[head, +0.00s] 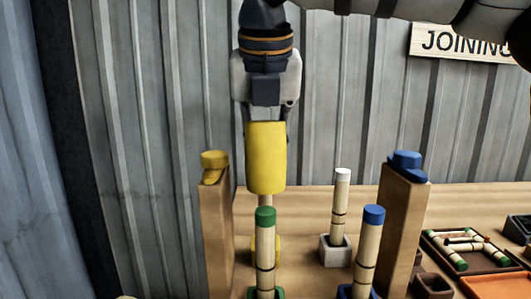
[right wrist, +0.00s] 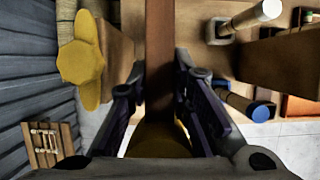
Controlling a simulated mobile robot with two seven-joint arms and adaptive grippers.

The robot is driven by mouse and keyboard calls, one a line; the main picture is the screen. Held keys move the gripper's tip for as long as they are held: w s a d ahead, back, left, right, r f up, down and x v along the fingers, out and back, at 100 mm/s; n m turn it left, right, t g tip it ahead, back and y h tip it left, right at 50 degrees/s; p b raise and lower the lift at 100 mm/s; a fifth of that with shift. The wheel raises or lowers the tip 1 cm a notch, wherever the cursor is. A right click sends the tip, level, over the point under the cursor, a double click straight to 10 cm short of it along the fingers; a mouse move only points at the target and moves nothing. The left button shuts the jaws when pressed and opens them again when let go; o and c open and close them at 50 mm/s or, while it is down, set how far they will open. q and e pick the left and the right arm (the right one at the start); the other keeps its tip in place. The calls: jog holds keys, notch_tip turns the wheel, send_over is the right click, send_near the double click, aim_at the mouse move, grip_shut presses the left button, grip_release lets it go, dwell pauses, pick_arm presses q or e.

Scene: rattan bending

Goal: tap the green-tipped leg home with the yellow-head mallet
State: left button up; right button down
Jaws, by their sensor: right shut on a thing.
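The yellow mallet head (head: 266,158) hangs upright below my right gripper (head: 266,112), which is shut on the mallet. In the right wrist view, yellow shows low between the fingers (right wrist: 168,105), and a brown bar, apparently the handle (right wrist: 160,45), runs up between them. The green-tipped leg (head: 265,218) stands upright in a green socket (head: 265,293), its tip just below the mallet head in the picture. Whether they touch I cannot tell. The green-tipped leg is not clearly seen in the right wrist view. My left gripper is not in view.
Wooden posts with a yellow (head: 214,166) and a blue clamp (head: 406,163) flank the legs. A blue-tipped leg (head: 368,250) and a white-tipped leg (head: 341,205) stand to the right, slightly tilted. A dark tray (head: 432,250) holds more pieces. A corrugated wall is behind.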

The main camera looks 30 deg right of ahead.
jog(key=shift+r, duration=0.1)
notch_tip(320, 180, up, 5)
dwell(0.3)
